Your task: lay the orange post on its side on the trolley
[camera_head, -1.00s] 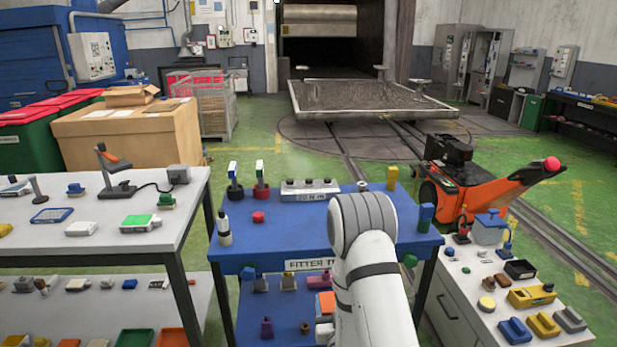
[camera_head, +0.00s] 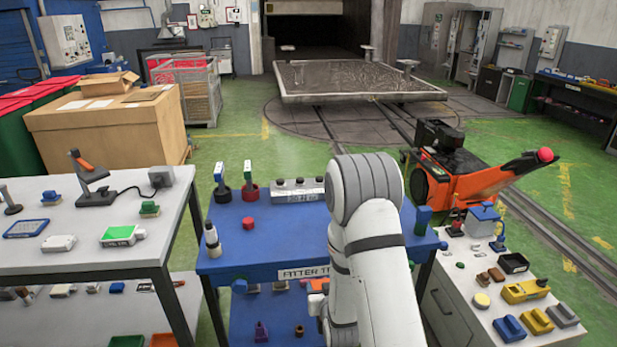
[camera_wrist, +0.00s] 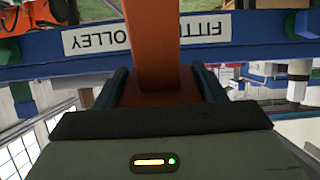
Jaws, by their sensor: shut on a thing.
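The orange post (camera_wrist: 152,45) is between the jaws of my gripper (camera_wrist: 160,88) in the wrist view. The gripper is shut on it, and the post runs up the picture across the trolley's sign. The blue trolley (camera_head: 283,238) stands in the middle of the head view. Its labelled edge also shows upside down in the wrist view (camera_wrist: 260,48). I cannot tell whether the post touches the trolley.
The front middle is clear. A grey table (camera_head: 150,235) and a white cabinet (camera_head: 450,310) flank it.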

